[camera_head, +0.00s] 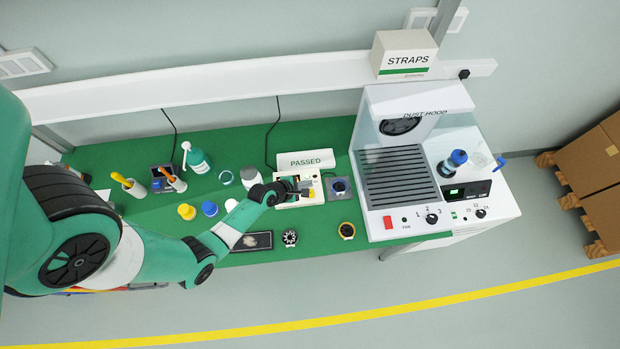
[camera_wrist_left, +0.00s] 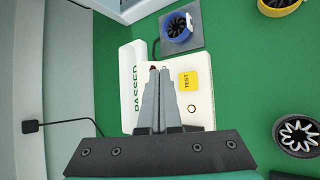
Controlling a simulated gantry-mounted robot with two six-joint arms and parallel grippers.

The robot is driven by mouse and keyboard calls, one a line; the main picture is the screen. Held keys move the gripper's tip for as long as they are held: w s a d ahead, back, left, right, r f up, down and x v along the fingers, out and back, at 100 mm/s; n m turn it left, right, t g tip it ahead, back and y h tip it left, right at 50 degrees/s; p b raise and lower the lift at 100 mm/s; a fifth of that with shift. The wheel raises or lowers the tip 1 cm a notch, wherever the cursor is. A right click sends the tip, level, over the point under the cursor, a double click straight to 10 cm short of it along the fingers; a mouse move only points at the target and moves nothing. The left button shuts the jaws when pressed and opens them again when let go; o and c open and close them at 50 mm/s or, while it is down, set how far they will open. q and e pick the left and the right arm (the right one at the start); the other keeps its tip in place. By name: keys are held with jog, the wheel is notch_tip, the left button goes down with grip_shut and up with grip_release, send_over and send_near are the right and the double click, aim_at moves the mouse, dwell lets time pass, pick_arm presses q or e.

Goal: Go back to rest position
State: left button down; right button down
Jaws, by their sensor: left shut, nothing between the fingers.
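My left gripper (camera_head: 303,187) reaches in over the green bench (camera_head: 330,246) and hangs at the white tester box (camera_head: 312,199). In the left wrist view its two fingers (camera_wrist_left: 158,72) are together with nothing between them. They overlap the white tester box (camera_wrist_left: 200,107) with its yellow TEST label (camera_wrist_left: 188,81); whether the tips touch it I cannot tell. My right gripper is in neither view.
The PASSED sign (camera_head: 306,161) stands just behind the box. A blue fan-like part (camera_head: 339,187) sits on a grey pad to the right. A yellow-ringed part (camera_head: 347,230) and a silver-black wheel (camera_head: 289,238) lie in front. The dust hood (camera_head: 437,217) stands further right.

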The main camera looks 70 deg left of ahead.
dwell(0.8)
pick_arm(q)
jog(key=w+d+r+m+t+p, duration=0.1)
jog(key=w+r+m+t, duration=0.35)
jog(key=r, duration=0.85)
jog(key=w+d+r+m+t+p, duration=0.15)
jog(key=w+r+m, duration=0.35)
jog(key=w+r, duration=0.65)
jog(key=w+d+r+m+t+p, duration=0.15)
jog(key=w+r+m, duration=0.35)
jog(key=r, duration=1.1)
jog(key=s+d+r+m+t+h+p, duration=0.1)
jog(key=s+d+r+m+t, duration=0.3)
jog(key=r, duration=1)
jog(key=w+d+r+m+t+h, duration=0.1)
jog(key=d+r+m+t+h, duration=0.15)
jog(key=d+r+m, duration=0.8)
jog(key=s+d+r+m+t+h+p, duration=0.1)
jog(key=s+d+r+m+t, duration=0.1)
jog(key=s+r, duration=0.6)
jog(key=s+d+r+m+t+h, duration=0.1)
jog(key=s+r+t, duration=0.25)
jog(key=r, duration=0.75)
notch_tip(320, 180, down, 39)
jog(key=b, duration=3.9)
jog(key=shift+d+f+g, duration=0.15)
jog(key=shift+f+g, duration=0.05)
jog(key=shift+g, duration=0.15)
